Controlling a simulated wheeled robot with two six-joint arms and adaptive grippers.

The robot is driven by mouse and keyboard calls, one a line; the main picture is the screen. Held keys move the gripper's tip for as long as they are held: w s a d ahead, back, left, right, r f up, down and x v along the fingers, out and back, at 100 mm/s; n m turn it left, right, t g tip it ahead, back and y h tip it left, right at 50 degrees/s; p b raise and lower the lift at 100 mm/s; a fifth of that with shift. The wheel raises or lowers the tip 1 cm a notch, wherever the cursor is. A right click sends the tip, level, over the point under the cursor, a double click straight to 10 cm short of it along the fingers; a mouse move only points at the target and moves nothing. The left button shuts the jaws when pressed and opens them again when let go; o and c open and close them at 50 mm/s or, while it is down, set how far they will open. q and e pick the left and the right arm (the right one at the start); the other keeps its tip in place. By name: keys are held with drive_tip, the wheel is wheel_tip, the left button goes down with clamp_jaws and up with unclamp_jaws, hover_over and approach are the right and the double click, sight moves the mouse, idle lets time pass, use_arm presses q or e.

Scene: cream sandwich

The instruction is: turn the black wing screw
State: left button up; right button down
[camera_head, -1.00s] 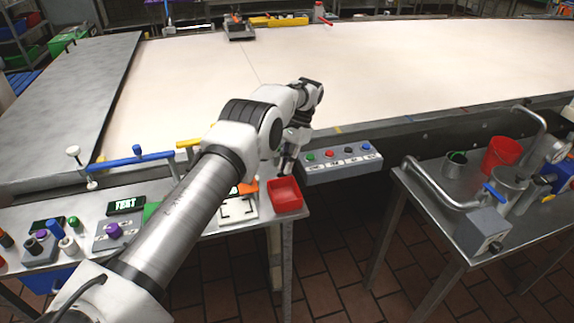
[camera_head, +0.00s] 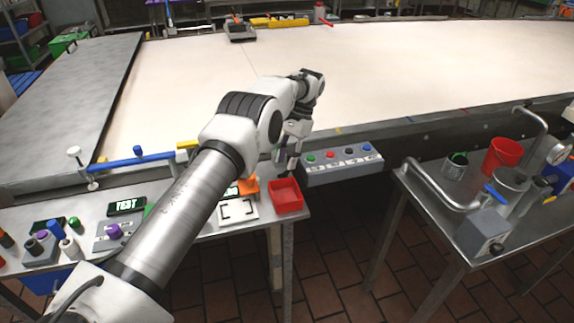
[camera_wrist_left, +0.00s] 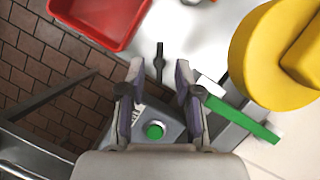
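The black wing screw (camera_wrist_left: 160,62) shows in the left wrist view as a narrow dark bar with a round middle, at the edge of the pale tabletop beside the red tray. I cannot make it out in the head view. My left gripper (camera_wrist_left: 159,82) is open, with its two fingers apart on either side of the line to the screw. The screw appears just beyond the fingertips, and nothing is between them. In the head view the left gripper (camera_head: 288,157) points down above the table's right end, behind the red tray. My right gripper is not in view.
The red tray (camera_head: 286,196) sits at the table corner. A grey button box (camera_head: 342,164) lies to the right, its green button (camera_wrist_left: 154,131) below the fingers. A large yellow part (camera_wrist_left: 268,60) and a green bar (camera_wrist_left: 245,112) are close on the right.

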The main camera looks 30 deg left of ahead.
use_arm(q)
wheel_tip(320, 180, up, 7)
idle(0.6)
